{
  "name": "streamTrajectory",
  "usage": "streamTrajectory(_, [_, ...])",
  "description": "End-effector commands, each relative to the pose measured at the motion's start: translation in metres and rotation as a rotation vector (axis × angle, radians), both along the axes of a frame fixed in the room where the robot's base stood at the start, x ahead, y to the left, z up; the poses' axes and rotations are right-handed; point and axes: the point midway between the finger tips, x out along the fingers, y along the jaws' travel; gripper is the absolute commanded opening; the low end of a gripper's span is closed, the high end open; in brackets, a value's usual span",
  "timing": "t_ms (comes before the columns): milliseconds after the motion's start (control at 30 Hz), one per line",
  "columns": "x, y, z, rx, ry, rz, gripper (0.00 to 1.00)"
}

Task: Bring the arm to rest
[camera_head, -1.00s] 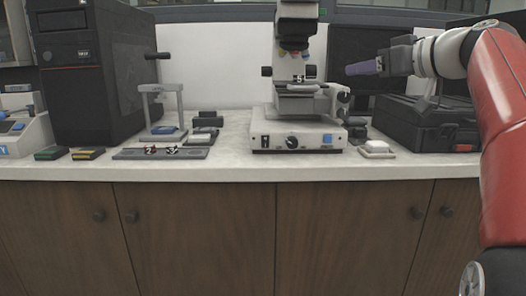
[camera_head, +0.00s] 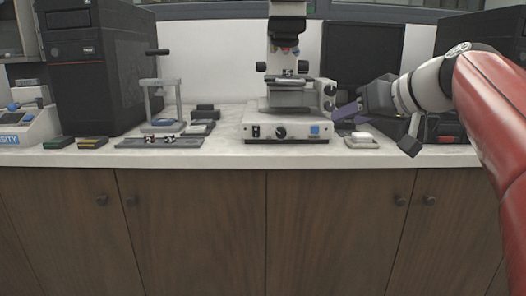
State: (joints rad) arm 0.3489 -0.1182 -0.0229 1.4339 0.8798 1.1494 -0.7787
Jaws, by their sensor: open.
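My gripper (camera_head: 350,112) is at the right, at the end of my red and white arm, in the air over the counter. Its purple fingers point left toward the microscope's right side. It looks empty, with nothing seen between the fingers. The microscope (camera_head: 286,127) stands upright on the counter, just left of the gripper. The mounting press (camera_head: 162,98), a small white frame with a black lever, stands further left, apart from my arm.
A white dish (camera_head: 361,141) sits below the gripper. A black case (camera_head: 444,128) lies behind my arm. A black computer tower (camera_head: 87,70), a dark rack (camera_head: 160,142) and small boxes (camera_head: 92,142) stand left. The counter's front strip (camera_head: 215,158) is clear.

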Motion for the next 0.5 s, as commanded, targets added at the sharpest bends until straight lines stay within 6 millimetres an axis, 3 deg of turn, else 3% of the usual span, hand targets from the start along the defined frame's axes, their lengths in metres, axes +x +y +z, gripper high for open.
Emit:
streamTrajectory(167, [-0.048,0.024,-0.066,-0.027,0.181,-0.079,0.47])
streamTrajectory(333, [-0.122,0.038,-0.162,-0.112,0.378,-0.196,0.47])
streamTrajectory(500, [-0.190,0.035,-0.248,-0.222,0.493,-0.298,0.47])
